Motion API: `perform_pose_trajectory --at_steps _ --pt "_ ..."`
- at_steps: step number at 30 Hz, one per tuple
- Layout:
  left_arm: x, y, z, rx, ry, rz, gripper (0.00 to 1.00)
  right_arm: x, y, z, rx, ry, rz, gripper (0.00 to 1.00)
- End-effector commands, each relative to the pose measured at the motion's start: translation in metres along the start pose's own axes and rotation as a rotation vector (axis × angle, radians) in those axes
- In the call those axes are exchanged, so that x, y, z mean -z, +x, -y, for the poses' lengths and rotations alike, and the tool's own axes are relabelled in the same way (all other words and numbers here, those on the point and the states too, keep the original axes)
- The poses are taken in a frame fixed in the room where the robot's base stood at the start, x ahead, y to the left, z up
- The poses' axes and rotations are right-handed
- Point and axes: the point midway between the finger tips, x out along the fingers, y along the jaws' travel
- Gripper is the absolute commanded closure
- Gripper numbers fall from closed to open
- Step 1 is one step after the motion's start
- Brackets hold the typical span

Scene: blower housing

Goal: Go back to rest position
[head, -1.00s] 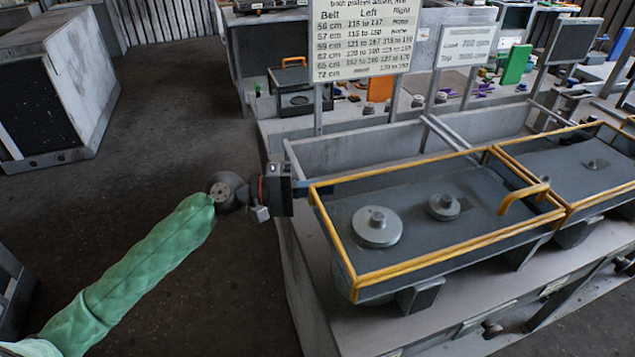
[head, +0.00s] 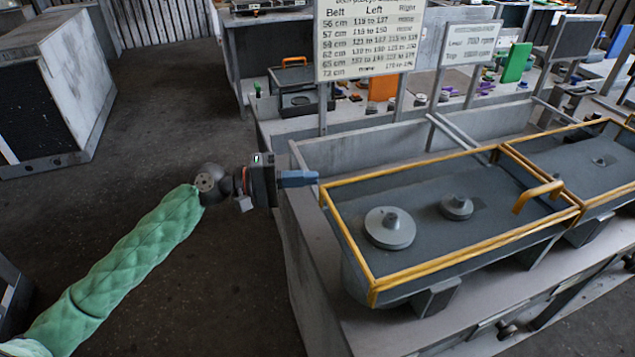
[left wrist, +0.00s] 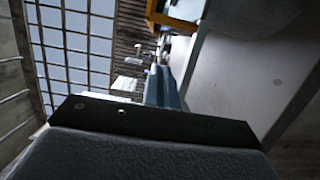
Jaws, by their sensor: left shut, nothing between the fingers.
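My left gripper (head: 300,178) points right in the head view, just outside the left end of the yellow-rimmed blower housing (head: 345,236). Its blue-grey fingers are shut and nothing shows between them. In the left wrist view the shut fingers (left wrist: 160,92) point away from the camera, past the dark gripper body. Two round grey pulleys, a larger one (head: 390,229) and a smaller one (head: 457,207), sit on the housing's floor, apart from the gripper. My right gripper is in neither view.
The grey bench (head: 318,240) carries the housing, and a second yellow-rimmed tray (head: 600,165) adjoins it on the right. A belt chart sign (head: 368,40) and a speed sign (head: 468,45) stand behind. Dark floor (head: 170,130) lies open to the left, before a large grey cabinet (head: 60,85).

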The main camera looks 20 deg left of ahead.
Motion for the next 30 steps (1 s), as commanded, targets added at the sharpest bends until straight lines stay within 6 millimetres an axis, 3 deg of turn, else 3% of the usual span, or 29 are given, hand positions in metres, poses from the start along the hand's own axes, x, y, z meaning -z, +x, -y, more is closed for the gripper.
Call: perform_pose_trajectory --at_steps 1,6,12,24,30 --pt "0.000 -0.009 0.005 0.003 -0.001 -0.001 1.00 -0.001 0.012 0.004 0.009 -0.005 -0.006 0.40" --pt "0.000 -0.035 0.004 0.002 0.000 -0.001 1.00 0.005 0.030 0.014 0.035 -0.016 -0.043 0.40" --pt "0.000 -0.054 0.001 0.001 -0.001 0.000 1.00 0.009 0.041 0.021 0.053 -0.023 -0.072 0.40" --pt "-0.002 -0.059 0.001 0.008 0.057 0.011 1.00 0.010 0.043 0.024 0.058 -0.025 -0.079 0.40" --pt "-0.008 -0.061 0.025 0.126 0.248 0.058 1.00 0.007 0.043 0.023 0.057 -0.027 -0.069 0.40"
